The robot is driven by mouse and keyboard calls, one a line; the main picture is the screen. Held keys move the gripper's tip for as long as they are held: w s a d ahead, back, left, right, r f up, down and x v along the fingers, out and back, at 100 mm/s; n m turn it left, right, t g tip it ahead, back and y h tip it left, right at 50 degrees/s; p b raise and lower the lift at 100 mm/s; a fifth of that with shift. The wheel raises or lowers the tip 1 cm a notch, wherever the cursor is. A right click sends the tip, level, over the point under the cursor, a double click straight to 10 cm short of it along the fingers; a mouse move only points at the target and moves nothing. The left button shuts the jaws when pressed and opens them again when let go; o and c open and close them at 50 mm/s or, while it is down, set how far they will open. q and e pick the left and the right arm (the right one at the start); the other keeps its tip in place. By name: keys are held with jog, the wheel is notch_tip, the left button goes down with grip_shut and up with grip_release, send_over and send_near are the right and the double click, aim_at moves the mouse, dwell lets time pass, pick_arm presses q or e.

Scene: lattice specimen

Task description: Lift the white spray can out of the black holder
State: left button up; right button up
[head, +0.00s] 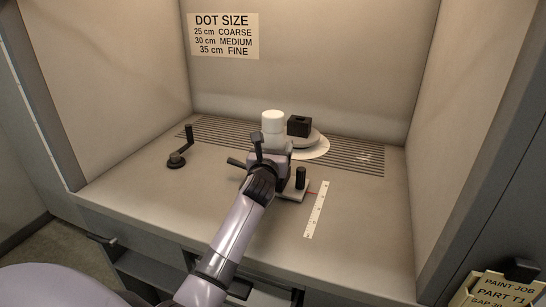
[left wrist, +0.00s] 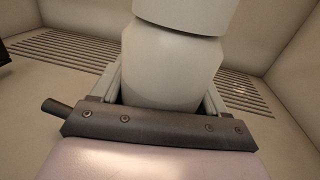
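The white spray can (head: 273,121) stands upright near the middle of the booth. Its large pale body (left wrist: 172,65) fills the middle of the left wrist view, with a finger against each side. My left gripper (head: 268,152) is shut on it, and the gripper and arm hide the can's lower part in the head view. A black stand with a round base and a bent upright (head: 177,160) is at the left, with no can in it. Whether a black holder is under the can is hidden. My right gripper is not in view.
A black block (head: 299,126) sits on a round turntable (head: 312,141) just right of the can. A small plate with a black post (head: 301,178) and a white ruler (head: 317,210) lie in front. A slotted grille (head: 365,160) runs along the back. The left floor is mostly clear.

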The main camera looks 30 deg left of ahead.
pick_arm(q)
jog(key=shift+r, duration=0.1)
jog(key=c, duration=0.4)
jog(key=shift+o, duration=0.2)
notch_tip(320, 180, up, 20)
jog(key=shift+p, duration=1.25)
